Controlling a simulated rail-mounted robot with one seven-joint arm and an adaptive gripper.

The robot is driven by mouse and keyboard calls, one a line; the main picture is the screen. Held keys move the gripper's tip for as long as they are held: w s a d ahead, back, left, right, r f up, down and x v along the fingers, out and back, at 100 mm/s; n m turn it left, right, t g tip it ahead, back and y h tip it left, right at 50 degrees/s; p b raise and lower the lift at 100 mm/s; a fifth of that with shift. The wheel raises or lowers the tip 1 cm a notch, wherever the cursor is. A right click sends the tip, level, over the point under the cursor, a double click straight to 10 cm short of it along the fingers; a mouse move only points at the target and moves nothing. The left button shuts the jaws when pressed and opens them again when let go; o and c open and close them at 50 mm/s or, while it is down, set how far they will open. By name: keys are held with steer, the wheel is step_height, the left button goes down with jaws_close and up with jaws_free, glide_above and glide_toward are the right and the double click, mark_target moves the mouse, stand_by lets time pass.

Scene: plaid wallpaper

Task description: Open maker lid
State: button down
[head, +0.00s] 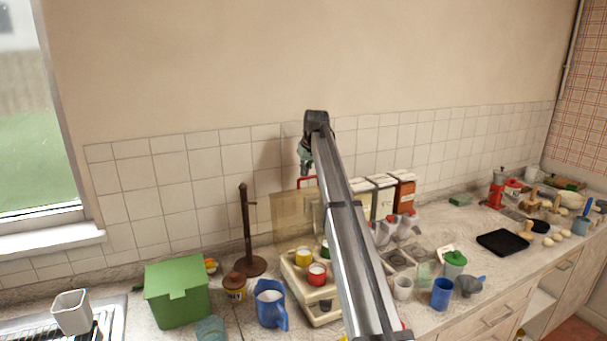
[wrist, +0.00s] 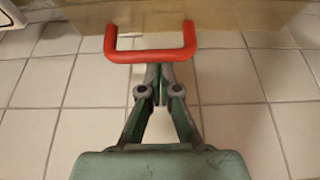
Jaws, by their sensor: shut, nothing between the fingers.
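The maker (head: 322,312) is a cream box on the counter, holding jars with yellow, red and green lids. Its see-through brownish lid (head: 288,215) stands up at the back of the box, near the tiled wall. The lid's red handle (head: 301,179) is at its top edge; it also shows in the wrist view (wrist: 150,57). My gripper (head: 306,172) is just above the handle. In the wrist view its fingertips (wrist: 160,72) are together, at the handle's bar, with nothing between them. Whether they touch the bar is unclear. My arm hides the right part of the maker and lid.
A blue pitcher (head: 269,305), a brown-lidded jar (head: 235,288) and a green box (head: 178,293) stand left of the maker. A dark wooden stand (head: 247,232) is behind them. Cartons (head: 403,192), cups and a black tray (head: 503,243) lie to the right. The tiled wall is close behind.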

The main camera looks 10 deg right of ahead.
mark_target(310, 190)
steer(key=shift+t, duration=0.7)
steer(key=s, duration=0.2)
steer(key=s+d+b, duration=0.1)
steer(key=s, duration=0.1)
steer(key=shift+r, duration=0.25)
steer(key=shift+s+d+r+y, duration=0.15)
steer(key=shift+s+r+y, duration=0.05)
steer(key=shift+s+y, duration=0.1)
steer(key=shift+w+r, duration=0.15)
